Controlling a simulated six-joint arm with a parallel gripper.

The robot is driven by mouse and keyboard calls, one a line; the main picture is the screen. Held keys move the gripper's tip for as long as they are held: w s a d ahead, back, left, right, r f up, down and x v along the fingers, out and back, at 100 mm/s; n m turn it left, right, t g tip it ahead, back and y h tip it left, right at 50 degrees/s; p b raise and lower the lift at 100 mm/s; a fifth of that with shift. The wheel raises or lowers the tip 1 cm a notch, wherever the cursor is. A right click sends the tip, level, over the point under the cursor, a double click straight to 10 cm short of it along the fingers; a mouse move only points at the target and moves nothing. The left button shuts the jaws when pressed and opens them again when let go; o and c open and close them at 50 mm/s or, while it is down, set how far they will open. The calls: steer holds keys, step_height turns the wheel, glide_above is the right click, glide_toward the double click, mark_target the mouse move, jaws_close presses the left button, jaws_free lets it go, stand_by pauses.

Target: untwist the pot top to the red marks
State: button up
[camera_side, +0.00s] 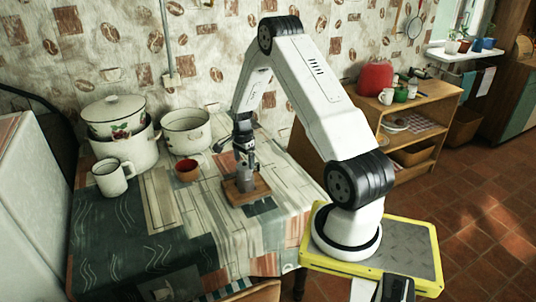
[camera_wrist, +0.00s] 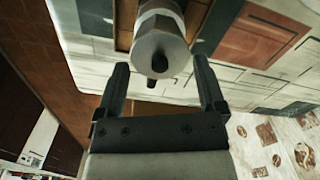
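A small grey metal pot (camera_side: 243,179) stands upright on a wooden board (camera_side: 258,191) on the table. In the wrist view the round top of the pot (camera_wrist: 147,50), with a dark knob (camera_wrist: 159,63) in it, shows near the upper middle. My gripper (camera_side: 245,152) is directly over the pot, pointing down. In the wrist view my gripper (camera_wrist: 161,72) has its fingers wide apart, one on each side of the pot top, with gaps visible. I cannot make out any red marks in either view.
A small reddish-brown bowl (camera_side: 187,170) sits left of the board. A white mug (camera_side: 113,177), a lidded enamel pot (camera_side: 115,118) and an open white pot (camera_side: 186,131) stand farther left. The tablecloth in front (camera_side: 190,225) is clear.

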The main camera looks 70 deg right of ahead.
steer(key=shift+r, duration=0.1)
stand_by(0.4)
steer(key=shift+r, duration=3.4)
steer(key=shift+r, duration=0.1)
steer(key=shift+r, duration=3.8)
steer(key=a+n+t, duration=0.1)
steer(key=a+n, duration=1)
steer(key=a, duration=0.8)
steer(key=s+a+n, duration=0.2)
steer(key=a+n, duration=0.2)
steer(key=s+a+n+t, duration=0.1)
steer(key=s+a+n, duration=0.2)
steer(key=a+n, duration=0.1)
steer(key=s+a+f+n, duration=0.1)
steer(key=s+a+n, duration=0.1)
steer(key=a, duration=0.3)
steer(key=shift+s+a+f+n+t, duration=0.1)
steer(key=shift+n+t, duration=0.05)
steer(key=shift+n, duration=0.3)
steer(key=shift+s+a+n+t, duration=0.1)
steer(key=shift+n+t, duration=0.05)
steer(key=shift+n, duration=0.3)
